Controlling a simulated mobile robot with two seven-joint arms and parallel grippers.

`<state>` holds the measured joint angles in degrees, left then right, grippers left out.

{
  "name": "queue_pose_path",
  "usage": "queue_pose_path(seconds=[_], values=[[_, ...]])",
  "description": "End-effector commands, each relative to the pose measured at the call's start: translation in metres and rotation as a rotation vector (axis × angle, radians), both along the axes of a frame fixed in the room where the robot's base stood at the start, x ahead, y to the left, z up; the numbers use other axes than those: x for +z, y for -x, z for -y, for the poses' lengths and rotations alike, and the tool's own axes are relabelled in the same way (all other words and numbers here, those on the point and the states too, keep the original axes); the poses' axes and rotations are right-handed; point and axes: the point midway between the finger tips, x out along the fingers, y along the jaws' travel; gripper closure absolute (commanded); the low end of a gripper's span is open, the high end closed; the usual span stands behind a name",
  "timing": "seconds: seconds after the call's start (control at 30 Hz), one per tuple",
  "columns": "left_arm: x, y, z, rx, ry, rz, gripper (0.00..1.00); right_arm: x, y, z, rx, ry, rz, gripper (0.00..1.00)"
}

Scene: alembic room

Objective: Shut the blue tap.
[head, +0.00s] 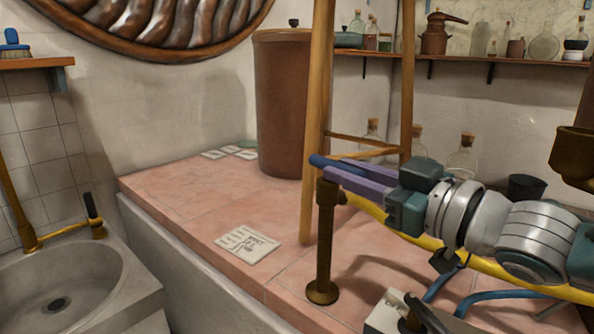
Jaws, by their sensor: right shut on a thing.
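The blue tap is a brown upright post (324,245) standing on the pink tiled top, with a blue lever handle (318,161) at its head. The handle lies roughly level, its rounded end sticking out to the left. My right gripper (335,170) reaches in from the right at the post's head. Its purple fingers are shut on the blue handle and hide the handle's inner part. My left gripper is out of view.
A wooden ladder-like frame (318,120) stands just behind the post. A large brown cylinder (290,105) is at the back. A yellow pipe (405,230) runs beneath my right gripper. A stone sink (120,280) with a black-handled tap (92,208) is at left.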

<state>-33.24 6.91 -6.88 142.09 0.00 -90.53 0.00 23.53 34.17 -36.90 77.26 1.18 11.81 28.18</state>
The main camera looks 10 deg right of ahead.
Motion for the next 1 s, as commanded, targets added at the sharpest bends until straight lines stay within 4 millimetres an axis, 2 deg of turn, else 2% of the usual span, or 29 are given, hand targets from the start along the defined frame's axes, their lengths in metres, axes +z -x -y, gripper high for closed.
queue_pose_path(seconds=[0.23, 0.63, 0.67, 0.9, 1.0], values=[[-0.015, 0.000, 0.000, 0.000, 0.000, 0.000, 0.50, -0.001, -0.004, 0.006, 0.143, 0.001, 0.004, 1.00], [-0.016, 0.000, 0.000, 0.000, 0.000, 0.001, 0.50, 0.000, -0.003, 0.006, 0.173, -0.001, -0.001, 1.00], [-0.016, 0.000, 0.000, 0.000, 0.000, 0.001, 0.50, 0.000, -0.003, 0.006, 0.173, 0.000, -0.001, 0.75], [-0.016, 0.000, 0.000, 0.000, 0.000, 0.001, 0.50, 0.000, -0.003, 0.006, 0.172, 0.000, -0.001, 0.48], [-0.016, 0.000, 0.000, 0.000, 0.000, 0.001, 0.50, 0.000, -0.003, 0.006, 0.172, 0.000, -0.001, 0.47]])
